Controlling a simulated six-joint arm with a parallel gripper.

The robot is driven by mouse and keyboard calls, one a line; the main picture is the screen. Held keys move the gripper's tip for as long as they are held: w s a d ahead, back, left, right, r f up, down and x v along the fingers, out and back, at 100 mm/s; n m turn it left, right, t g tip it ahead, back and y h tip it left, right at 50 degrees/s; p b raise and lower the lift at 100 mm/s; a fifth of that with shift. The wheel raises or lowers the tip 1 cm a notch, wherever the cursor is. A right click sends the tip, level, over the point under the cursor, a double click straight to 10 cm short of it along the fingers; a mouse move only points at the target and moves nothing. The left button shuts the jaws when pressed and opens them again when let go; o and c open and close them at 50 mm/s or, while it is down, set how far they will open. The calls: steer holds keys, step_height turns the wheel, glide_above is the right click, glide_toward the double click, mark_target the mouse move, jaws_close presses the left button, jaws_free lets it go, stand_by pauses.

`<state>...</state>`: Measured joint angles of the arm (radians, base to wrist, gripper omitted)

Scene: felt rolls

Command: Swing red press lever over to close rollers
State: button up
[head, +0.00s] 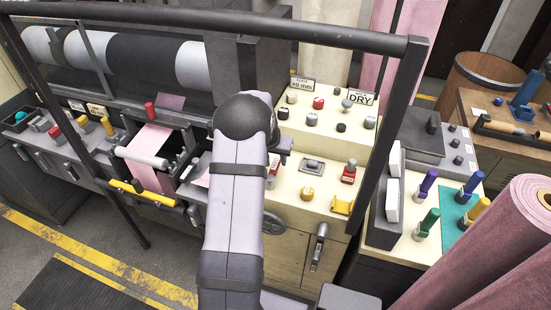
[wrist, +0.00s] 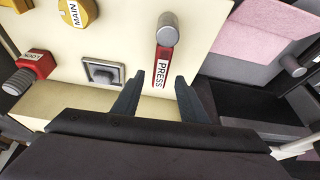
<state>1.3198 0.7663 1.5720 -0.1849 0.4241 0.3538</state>
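The red press lever (wrist: 161,70) shows in the wrist view as a red plate marked PRESS, with a grey cylindrical knob (wrist: 167,29) at its upper end. In the head view a red part of it (head: 270,183) shows just right of my arm, on the cream control panel. My gripper (wrist: 158,86) is open and empty. Its two dark fingers are apart, below the knob in the wrist view and on either side of the lower end of the red plate. I see no contact with the lever.
A grey square switch (wrist: 103,73), a red lever with a grey knob (wrist: 35,66) and a yellow MAIN control (wrist: 77,14) are left of the press lever in the wrist view. Pink felt (head: 151,143) runs through the machine left of my arm. A dark rail (head: 200,20) crosses in front.

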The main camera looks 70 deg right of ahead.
steer(key=shift+x, duration=1.1)
jaws_close()
